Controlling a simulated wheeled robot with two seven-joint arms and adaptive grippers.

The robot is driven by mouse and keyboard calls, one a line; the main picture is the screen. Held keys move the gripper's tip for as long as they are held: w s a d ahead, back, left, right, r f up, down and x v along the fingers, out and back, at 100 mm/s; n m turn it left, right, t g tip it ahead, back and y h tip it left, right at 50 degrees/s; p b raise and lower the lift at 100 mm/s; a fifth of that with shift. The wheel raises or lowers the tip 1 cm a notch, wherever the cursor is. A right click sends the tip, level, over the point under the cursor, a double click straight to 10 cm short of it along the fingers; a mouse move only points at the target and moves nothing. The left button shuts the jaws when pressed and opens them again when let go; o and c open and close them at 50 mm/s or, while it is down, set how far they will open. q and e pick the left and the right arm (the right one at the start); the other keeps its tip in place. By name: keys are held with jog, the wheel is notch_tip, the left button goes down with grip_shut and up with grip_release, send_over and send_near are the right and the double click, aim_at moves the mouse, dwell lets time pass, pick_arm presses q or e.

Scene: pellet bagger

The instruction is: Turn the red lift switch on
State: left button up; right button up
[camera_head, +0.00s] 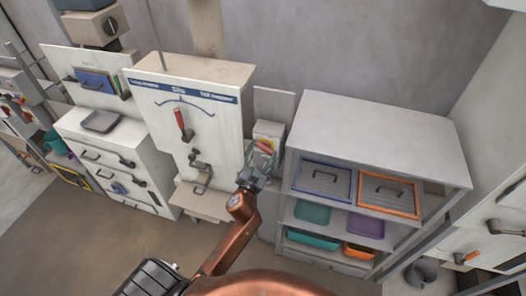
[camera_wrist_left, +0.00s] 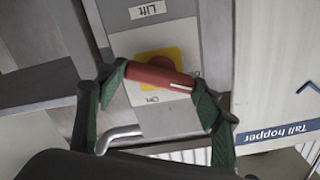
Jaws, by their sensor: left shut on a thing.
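The red lift switch (camera_wrist_left: 158,77) sits on a yellow plate (camera_wrist_left: 163,55) on a pale panel marked "Lift" (camera_wrist_left: 147,11). In the wrist view its handle lies nearly crosswise, with a white line near its right end. A small "ON" label shows just below the yellow plate. My left gripper (camera_wrist_left: 160,90) is shut on the handle, one finger at each end. In the head view the switch (camera_head: 265,146) is small, with my left gripper (camera_head: 253,176) right at it and partly covering its box. My right gripper is not in view.
Left of the switch box stands the white silo panel with a red pointer lever (camera_head: 184,125) and a dark crank (camera_head: 199,163). On the right, a grey shelf unit (camera_head: 380,125) holds trays and bins. A bent metal bar (camera_wrist_left: 118,137) lies close below the switch.

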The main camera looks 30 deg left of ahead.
pick_arm(q)
jog(key=m, duration=0.6)
jog(key=shift+d+m+p, duration=0.1)
jog(key=shift+m+p, duration=0.2)
jog(key=shift+p, duration=0.1)
jog(key=m+p, duration=0.1)
jog(key=m, duration=0.5)
jog(key=shift+f, duration=0.1)
jog(key=o, duration=1.2)
jog(key=shift+c, duration=0.2)
jog(key=shift+s, duration=0.2)
jog(key=v, duration=1.1)
jog(key=shift+s, duration=0.3)
jog(key=shift+f, duration=0.1)
